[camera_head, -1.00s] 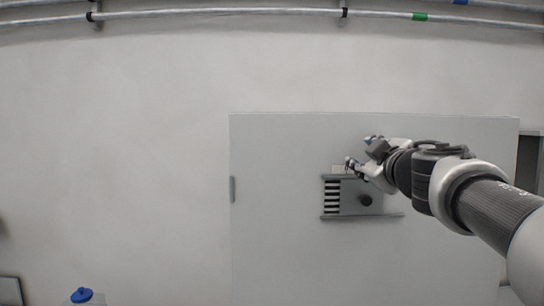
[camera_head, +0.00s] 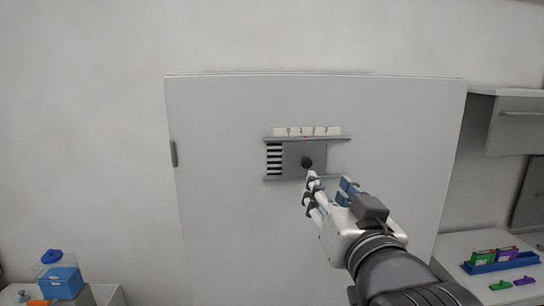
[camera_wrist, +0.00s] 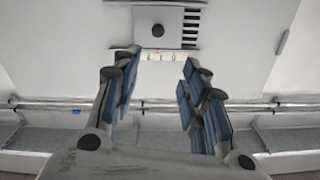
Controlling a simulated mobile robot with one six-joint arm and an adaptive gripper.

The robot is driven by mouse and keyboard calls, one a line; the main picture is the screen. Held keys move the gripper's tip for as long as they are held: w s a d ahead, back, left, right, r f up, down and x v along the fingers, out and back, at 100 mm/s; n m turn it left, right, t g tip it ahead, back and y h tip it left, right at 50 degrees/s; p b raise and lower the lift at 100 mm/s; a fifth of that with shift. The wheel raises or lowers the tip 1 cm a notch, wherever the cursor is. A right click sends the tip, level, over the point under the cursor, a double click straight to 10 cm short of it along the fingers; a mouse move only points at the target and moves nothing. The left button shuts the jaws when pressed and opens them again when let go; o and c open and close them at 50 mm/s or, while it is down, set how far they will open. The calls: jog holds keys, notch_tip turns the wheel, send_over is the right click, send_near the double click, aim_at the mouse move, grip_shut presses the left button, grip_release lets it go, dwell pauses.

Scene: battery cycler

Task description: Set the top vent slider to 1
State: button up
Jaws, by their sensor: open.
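The vent slider is a grey plate (camera_head: 292,163) with a round black knob (camera_head: 307,162), set between two horizontal rails on a large pale panel. Black-and-white vent slots (camera_head: 274,159) show to its left. A white scale strip (camera_head: 307,131) above reads 0 to 3. A small red mark under it is near the 1, but its exact setting is too small to tell. My gripper (camera_head: 328,183) is open and empty, below and right of the knob. In the wrist view, the knob (camera_wrist: 157,30) appears beyond my open fingers (camera_wrist: 162,60), apart from them.
The pale panel (camera_head: 230,220) has a small handle (camera_head: 174,153) at its left edge. A blue-lidded container (camera_head: 58,275) stands lower left. A blue tray (camera_head: 500,262) with green and purple pieces lies on the right counter. Space before the panel is clear.

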jog(key=p, duration=0.3)
send_near(307, 163)
jog(key=shift+m, duration=0.4)
jog(key=w, duration=0.9)
jog(key=shift+w, duration=0.1)
grip_shut()
jog(key=shift+r, duration=0.1)
